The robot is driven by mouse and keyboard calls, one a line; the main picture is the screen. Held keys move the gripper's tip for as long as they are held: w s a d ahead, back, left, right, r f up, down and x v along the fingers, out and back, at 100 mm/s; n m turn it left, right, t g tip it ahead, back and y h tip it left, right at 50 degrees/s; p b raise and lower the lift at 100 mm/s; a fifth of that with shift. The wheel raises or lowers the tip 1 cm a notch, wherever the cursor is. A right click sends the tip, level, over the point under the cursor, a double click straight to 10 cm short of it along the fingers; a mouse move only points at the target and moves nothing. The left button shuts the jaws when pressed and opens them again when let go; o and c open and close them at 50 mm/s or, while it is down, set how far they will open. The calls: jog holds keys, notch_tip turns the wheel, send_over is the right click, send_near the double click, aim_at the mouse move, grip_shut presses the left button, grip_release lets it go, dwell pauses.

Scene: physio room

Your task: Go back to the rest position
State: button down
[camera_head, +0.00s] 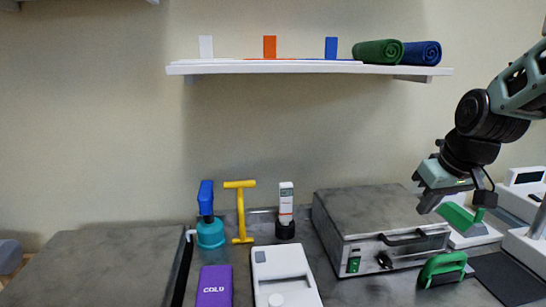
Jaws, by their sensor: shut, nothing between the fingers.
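My gripper (456,203) hangs at the right, in front of the wall and below the right end of the shelf. It is shut and holds nothing. It points down, above and to the right of a grey metal case (370,213). A white device with a green part (454,218) shows just below and behind it; I cannot tell the exact gap between them.
A white shelf (300,69) holds a green towel roll (377,52) and a blue one (421,54).

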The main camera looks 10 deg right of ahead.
jog(key=s+a+f+n+g, duration=0.15)
jog(key=s+a, duration=0.35)
jog(key=a, duration=0.5)
jog(key=s+a+f+n+g, duration=0.1)
jog(key=s+a+f+n, duration=0.1)
jog(key=s+a, duration=0.3)
jog(key=s+a+f+n+g, duration=0.1)
jog(key=s+a, duration=0.5)
jog(key=s, duration=0.6)
jog(key=shift+a+f+n+g, duration=0.35)
jog(key=shift+f+n, duration=0.3)
jog(key=shift+n, duration=0.6)
